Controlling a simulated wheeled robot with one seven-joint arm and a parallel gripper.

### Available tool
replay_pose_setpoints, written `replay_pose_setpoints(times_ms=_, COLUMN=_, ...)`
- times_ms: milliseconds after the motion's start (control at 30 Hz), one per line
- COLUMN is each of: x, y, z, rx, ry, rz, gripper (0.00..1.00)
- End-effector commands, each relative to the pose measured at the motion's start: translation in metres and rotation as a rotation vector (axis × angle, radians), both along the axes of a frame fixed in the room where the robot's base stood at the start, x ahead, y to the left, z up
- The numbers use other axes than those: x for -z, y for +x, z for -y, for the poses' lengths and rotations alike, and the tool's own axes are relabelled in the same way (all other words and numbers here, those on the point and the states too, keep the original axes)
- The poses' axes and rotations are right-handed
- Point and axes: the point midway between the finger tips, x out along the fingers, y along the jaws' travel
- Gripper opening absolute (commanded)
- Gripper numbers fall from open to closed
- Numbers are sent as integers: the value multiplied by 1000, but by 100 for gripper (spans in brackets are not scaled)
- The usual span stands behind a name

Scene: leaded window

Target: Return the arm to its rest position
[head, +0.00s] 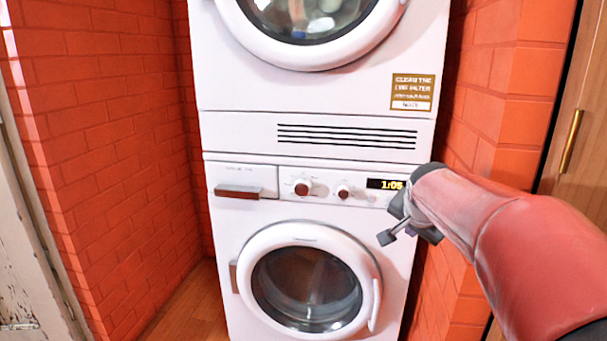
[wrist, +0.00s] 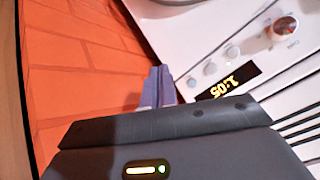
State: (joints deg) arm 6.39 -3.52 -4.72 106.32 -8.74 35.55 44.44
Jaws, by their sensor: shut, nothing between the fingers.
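My red arm (head: 540,255) reaches in from the right of the head view. My gripper (head: 385,238) is in front of the right side of the lower washing machine, just below its display. In the wrist view my gripper (wrist: 158,85) is shut, with its fingers together and nothing between them. The fingertips point toward the edge between the white machine front and the orange brick wall. Whether they touch the machine cannot be told.
The lower washer (head: 225,255) has a shut round door, knobs and a lit display reading 1:05 (wrist: 228,82). A second machine (head: 225,95) is stacked above. Orange brick walls (head: 115,150) stand on both sides. A wooden door with a handle (head: 571,142) is at far right.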

Motion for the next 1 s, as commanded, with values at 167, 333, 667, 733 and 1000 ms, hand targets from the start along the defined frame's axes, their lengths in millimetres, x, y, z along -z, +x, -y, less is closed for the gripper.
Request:
replay_pose_setpoints(times_ms=167, x=12, y=-99, z=-52, rx=-255, ry=-92, rz=-109, gripper=0)
replay_pose_setpoints(times_ms=333, x=45, y=-190, z=-90, rx=-519, ry=-191, rz=-208, gripper=0)
replay_pose_setpoints(times_ms=667, x=89, y=-267, z=-114, rx=-772, ry=-284, rz=-290, gripper=0)
replay_pose_setpoints(times_ms=733, x=90, y=-269, z=-115, rx=-780, ry=-287, rz=-293, gripper=0)
replay_pose_setpoints(times_ms=1000, x=90, y=-268, z=-114, rx=-777, ry=-286, rz=-292, gripper=0)
